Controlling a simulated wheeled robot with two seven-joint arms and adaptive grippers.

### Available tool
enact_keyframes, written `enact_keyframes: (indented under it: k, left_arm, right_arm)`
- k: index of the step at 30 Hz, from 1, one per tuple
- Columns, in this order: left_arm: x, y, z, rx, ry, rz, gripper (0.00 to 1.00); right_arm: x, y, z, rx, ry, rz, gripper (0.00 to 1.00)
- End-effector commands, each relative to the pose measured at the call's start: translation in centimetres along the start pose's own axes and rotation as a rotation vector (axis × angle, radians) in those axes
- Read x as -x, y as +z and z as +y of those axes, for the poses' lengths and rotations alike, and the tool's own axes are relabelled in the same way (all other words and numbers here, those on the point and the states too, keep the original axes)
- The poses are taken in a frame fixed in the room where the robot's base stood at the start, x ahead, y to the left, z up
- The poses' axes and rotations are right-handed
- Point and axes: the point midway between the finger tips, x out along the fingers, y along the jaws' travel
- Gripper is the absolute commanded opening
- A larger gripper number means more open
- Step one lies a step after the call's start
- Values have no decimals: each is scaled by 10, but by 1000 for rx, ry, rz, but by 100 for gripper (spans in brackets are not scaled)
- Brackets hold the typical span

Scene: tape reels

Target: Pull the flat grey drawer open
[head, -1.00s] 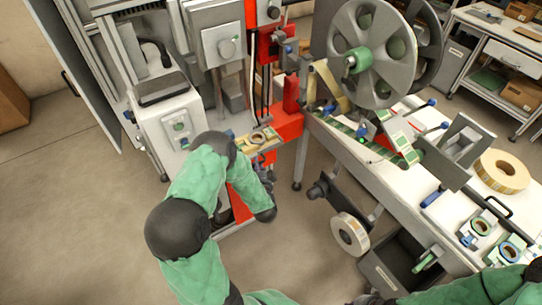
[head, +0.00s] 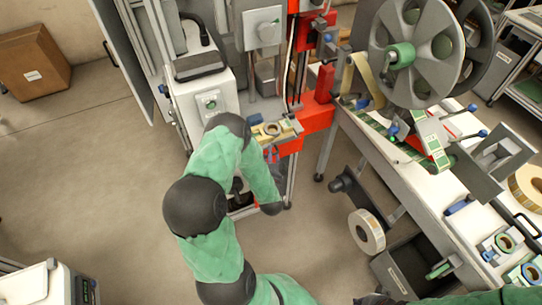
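I cannot make out a flat grey drawer for certain. An open dark grey box (head: 388,272) stands low beside the white table, at the lower right. My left arm comes up from the bottom, and its dark gripper (head: 271,156) is at the front of the red and grey machine, just below a small ledge with a tape reel (head: 272,129). The arm hides part of the gripper and of the machine's lower front. Its fingers are too small to read. My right arm shows only as a green and black strip along the bottom right edge; its gripper is not visible.
The white table (head: 420,185) runs down the right with a large grey reel (head: 416,50) above it. A tape roll (head: 367,232) sticks out at its side. A white machine (head: 38,285) stands at the lower left. A cardboard box (head: 33,66) is far left. The left floor is clear.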

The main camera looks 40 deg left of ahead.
Motion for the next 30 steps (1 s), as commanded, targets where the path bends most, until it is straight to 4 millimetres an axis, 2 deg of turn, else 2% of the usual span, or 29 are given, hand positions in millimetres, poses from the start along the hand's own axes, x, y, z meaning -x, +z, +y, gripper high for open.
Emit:
enact_keyframes:
  k: [7,11,14,24,30]
  left_arm:
    - [0,0,-1,0,-1,0,43]
    - [6,0,0,-1,0,1,43]
    - [19,-1,0,-1,0,2,43]
    - [85,-1,0,0,0,2,43]
    - [111,-1,0,-1,-1,1,43]
  right_arm:
    - [0,0,0,0,0,0,0]
    - [0,0,0,0,0,0,0]
    - [0,0,0,0,0,0,0]
    - [0,0,0,0,0,0,0]
    - [0,0,0,0,0,0,0]
